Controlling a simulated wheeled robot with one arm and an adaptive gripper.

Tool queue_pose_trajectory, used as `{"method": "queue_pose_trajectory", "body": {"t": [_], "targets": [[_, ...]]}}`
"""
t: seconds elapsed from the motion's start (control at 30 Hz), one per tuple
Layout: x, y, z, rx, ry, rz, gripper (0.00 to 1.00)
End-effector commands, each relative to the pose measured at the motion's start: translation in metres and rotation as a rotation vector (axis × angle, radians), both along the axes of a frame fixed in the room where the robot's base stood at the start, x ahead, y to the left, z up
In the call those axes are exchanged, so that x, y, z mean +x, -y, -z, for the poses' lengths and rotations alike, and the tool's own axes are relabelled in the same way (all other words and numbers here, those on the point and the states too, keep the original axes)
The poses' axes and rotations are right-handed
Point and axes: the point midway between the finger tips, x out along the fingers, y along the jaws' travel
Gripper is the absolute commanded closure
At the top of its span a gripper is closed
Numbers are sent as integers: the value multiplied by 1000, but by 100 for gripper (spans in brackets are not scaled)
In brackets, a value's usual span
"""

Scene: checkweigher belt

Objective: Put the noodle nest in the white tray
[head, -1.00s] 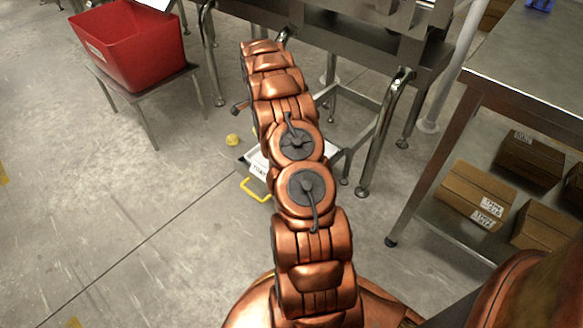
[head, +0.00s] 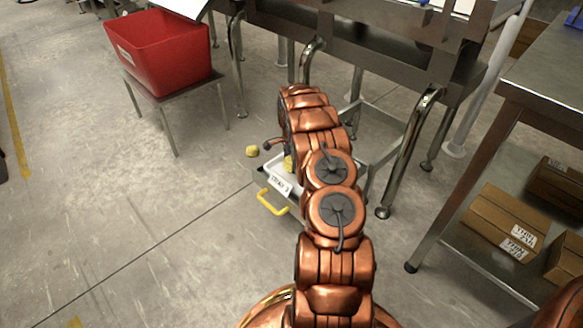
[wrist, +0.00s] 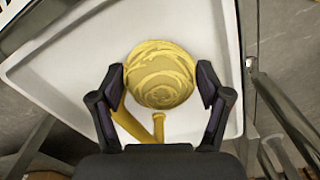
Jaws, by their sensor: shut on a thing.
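The noodle nest (wrist: 160,75) is a round, coiled yellow lump. In the wrist view my gripper (wrist: 163,85) is shut on it, one dark finger on each side. The white tray (wrist: 60,80) lies behind the nest and fills most of that view. Whether the nest touches the tray floor I cannot tell. In the head view a bit of the nest (head: 288,163) shows over the tray (head: 277,181), which carries a label on its near side. My arm hides much of the tray and my gripper there.
A yellow handle (head: 271,203) sticks out in front of the tray. A yellow lump (head: 252,151) lies on the floor to its left. A red bin (head: 160,50) stands on a low table at left. A steel table (head: 545,80) with boxes (head: 495,222) below is at right.

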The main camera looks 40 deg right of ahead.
Motion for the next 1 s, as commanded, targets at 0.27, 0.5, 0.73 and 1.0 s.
{"method": "queue_pose_trajectory", "body": {"t": [0.27, 0.5, 0.73, 1.0], "targets": [[0, 0, 18, -1, 2, 0, 68], [0, 0, 21, 1, 0, 0, 68], [0, 0, 22, 1, 0, 0, 5], [0, 0, 22, 1, 0, 0, 0]]}}
